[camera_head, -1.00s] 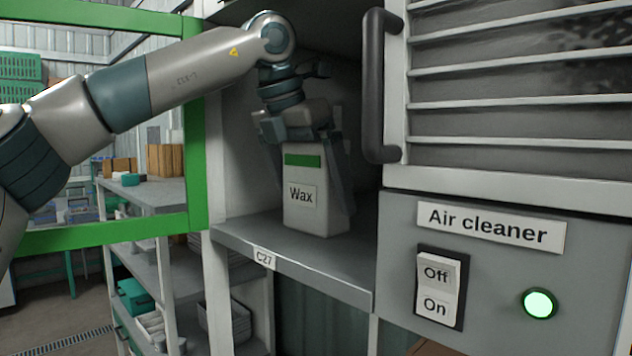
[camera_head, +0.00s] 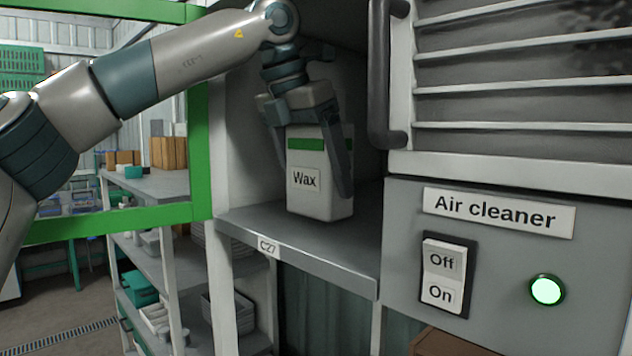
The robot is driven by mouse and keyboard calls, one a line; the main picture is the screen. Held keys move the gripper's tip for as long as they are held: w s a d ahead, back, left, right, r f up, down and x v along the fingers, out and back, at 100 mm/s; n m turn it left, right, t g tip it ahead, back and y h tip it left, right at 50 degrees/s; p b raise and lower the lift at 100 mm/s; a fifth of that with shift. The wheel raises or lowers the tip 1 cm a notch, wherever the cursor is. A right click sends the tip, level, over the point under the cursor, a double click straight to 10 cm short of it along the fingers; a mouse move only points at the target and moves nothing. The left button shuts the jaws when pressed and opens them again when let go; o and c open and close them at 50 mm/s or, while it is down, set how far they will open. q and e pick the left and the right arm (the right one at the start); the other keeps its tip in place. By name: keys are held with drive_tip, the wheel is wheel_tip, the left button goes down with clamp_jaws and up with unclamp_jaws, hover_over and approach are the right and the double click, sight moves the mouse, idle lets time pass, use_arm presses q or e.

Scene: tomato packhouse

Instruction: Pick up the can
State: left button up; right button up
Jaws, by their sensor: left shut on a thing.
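The can (camera_head: 318,192) is a white, boxy container with a green band and a label reading "Wax". It is upright in the open grey cabinet compartment, at or just above the shelf (camera_head: 260,226); I cannot tell whether its base touches. My left gripper (camera_head: 315,160) reaches down over it from above and is shut on it. One finger crosses the can's right side; the other is at its left side and partly hidden. The can's back is hidden. My right gripper is not in view.
A dark vertical handle (camera_head: 379,80) and a louvred panel (camera_head: 520,85) stand close on the right. Below are the "Air cleaner" label (camera_head: 499,212), an Off/On switch (camera_head: 443,275) and a lit green lamp (camera_head: 547,290). A green frame (camera_head: 200,150) borders the left, before storage shelves.

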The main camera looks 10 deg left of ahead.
use_arm(q)
drive_tip(key=shift+r, duration=0.35)
drive_tip(key=shift+s+a+f+b, duration=0.1)
drive_tip(key=shift+s+a+b, duration=0.15)
drive_tip(key=shift+b, duration=0.3)
drive_tip(key=s+a+b, duration=0.9)
drive_tip(key=s, duration=0.5)
drive_tip(key=shift+s+a+r, duration=0.2)
drive_tip(key=shift+s+a, duration=0.05)
drive_tip(key=shift+s, duration=0.05)
